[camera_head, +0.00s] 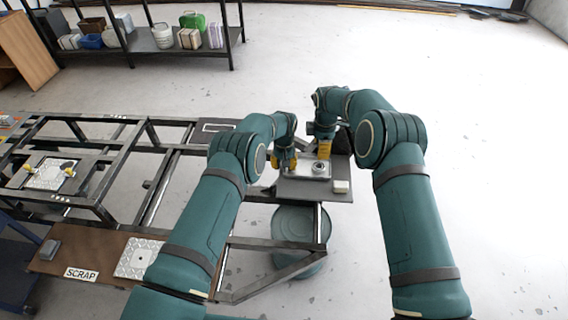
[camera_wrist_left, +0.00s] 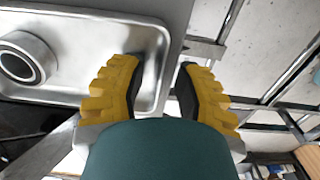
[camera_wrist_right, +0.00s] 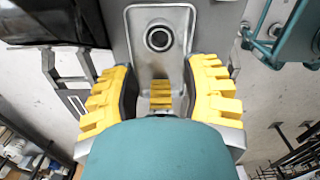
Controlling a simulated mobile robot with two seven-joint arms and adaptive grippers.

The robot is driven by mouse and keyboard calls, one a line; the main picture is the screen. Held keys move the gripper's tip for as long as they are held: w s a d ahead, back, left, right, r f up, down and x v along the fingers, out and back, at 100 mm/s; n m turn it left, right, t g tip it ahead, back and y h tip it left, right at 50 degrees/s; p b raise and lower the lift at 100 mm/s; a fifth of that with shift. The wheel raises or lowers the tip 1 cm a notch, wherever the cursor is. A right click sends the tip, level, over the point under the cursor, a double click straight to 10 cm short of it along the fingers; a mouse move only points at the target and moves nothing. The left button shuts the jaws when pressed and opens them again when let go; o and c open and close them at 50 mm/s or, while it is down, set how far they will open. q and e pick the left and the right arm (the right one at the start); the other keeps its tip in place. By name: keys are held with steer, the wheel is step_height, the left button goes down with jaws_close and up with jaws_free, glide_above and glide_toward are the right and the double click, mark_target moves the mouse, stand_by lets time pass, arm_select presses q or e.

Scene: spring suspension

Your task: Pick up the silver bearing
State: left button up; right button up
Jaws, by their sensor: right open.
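The silver bearing (camera_head: 319,168) is a ring with a dark hole, lying in a shallow silver tray (camera_head: 292,170) at the end of the frame bench. In the left wrist view the bearing (camera_wrist_left: 27,58) is at the left edge, partly cut off, and in the right wrist view the bearing (camera_wrist_right: 159,38) is ahead of the fingers. My right gripper (camera_head: 323,150) is open and empty beside the bearing; its yellow fingers (camera_wrist_right: 160,88) stand apart.
A small white block (camera_head: 341,187) sits on the grey plate right of the tray. A teal drum (camera_head: 293,238) stands under it. The metal frame bench (camera_head: 150,170) and a brown board with a SCRAP label (camera_head: 81,274) lie to the left. The floor on the right is clear.

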mark_target(319, 166)
arm_select(q)
jaws_close()
arm_select(e)
steer(key=shift+o, duration=1.3)
step_height(319, 166, down, 9)
steer(key=n+t, duration=0.1)
steer(key=n, duration=0.2)
steer(key=n+h, duration=0.1)
steer(key=n, duration=0.2)
steer(key=n+t, duration=0.1)
steer(key=n, duration=0.2)
steer(key=shift+f+n+t+h, duration=0.1)
steer(key=shift+n+t+h, duration=0.2)
steer(key=shift+h, duration=0.1)
arm_select(q)
steer(key=shift+s, duration=0.1)
arm_select(e)
steer(key=shift+s+f, duration=0.1)
steer(key=shift+f, duration=0.1)
